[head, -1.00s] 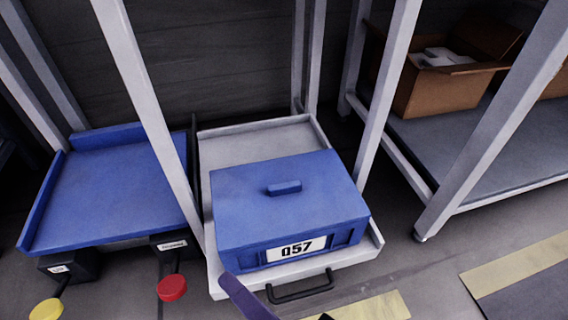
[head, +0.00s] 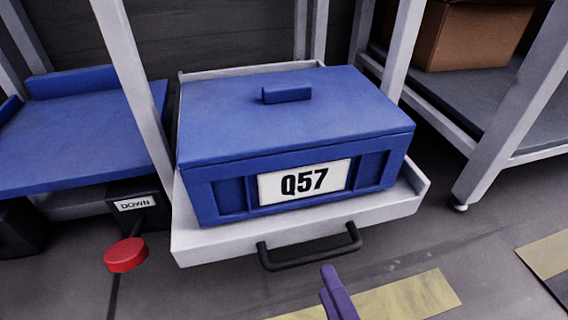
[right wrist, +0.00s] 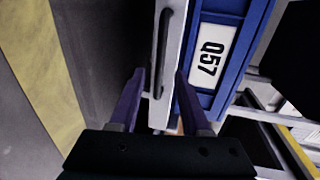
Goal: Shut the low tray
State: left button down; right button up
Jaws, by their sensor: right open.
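The low tray (head: 395,213) is a pale grey pull-out tray near the floor, drawn out past the front posts of its rack. A blue lidded box (head: 290,115) labelled Q57 sits on it. A black bar handle (head: 310,256) is on the tray's front and also shows in the right wrist view (right wrist: 164,45). My right gripper (head: 337,282), with purple fingers, is open just in front of and below the handle. In the right wrist view the handle's near end lies between the open fingers (right wrist: 159,72); I cannot tell whether they touch it. My left gripper is out of view.
A blue platform (head: 75,140) stands left of the rack, with a DOWN label (head: 135,203) and a red pedal (head: 126,255) low in front. Rack posts (head: 135,80) flank the tray. A shelf with a cardboard box (head: 470,35) stands right. The floor ahead is clear, with yellow tape.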

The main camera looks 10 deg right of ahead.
aim_at(316, 260)
jog(key=b+x, duration=0.2)
jog(key=x, duration=0.4)
jog(key=shift+f, duration=0.1)
jog(key=shift+w, duration=0.35)
jog(key=shift+c, duration=0.4)
jog(key=c, duration=0.6)
grip_shut()
